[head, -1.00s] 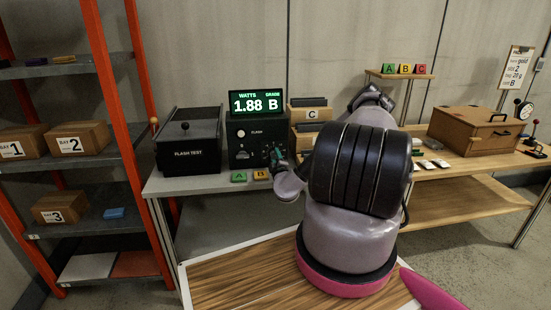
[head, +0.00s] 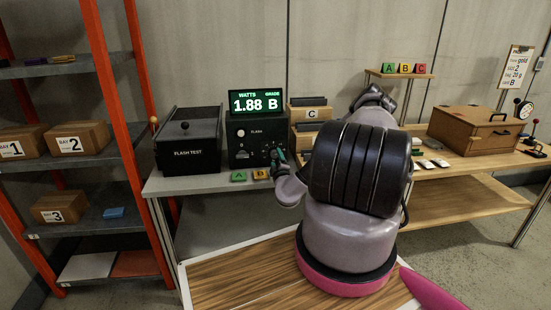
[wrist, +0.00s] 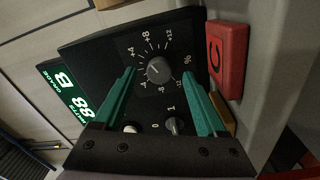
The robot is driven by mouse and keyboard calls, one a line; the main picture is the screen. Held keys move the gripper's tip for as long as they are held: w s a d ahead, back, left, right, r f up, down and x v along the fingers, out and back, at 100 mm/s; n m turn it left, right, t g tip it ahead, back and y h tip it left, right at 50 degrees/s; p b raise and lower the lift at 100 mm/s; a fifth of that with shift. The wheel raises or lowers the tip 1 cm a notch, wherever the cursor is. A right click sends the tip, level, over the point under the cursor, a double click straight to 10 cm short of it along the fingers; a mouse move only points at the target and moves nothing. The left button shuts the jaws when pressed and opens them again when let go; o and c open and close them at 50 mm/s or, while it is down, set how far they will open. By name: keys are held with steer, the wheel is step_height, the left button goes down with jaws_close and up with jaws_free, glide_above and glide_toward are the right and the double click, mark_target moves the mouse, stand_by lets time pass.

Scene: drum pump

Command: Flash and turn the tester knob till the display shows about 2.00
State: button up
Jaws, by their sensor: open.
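The tester (head: 244,158) is a black box on the bench, with a display (head: 257,102) on top reading 1.88 watts, grade B. In the wrist view the round dark knob (wrist: 159,70) sits on a percent scale marked from minus to plus 12. My gripper (wrist: 159,74) is open, its teal fingertips on either side of the knob. I cannot tell if they touch it. The gripper also shows at the tester's front in the head view (head: 277,155), where it hides the knob. The white flash button (head: 240,133) is at the panel's upper left.
A switch (wrist: 174,126) marked 0 and I lies between my fingers, nearer the palm. A red C block (wrist: 226,60) stands close beside the tester. The black flash test box (head: 188,155) is left of it. Green A (head: 238,176) and orange B (head: 260,174) blocks stand in front.

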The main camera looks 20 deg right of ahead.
steer(key=v, duration=0.8)
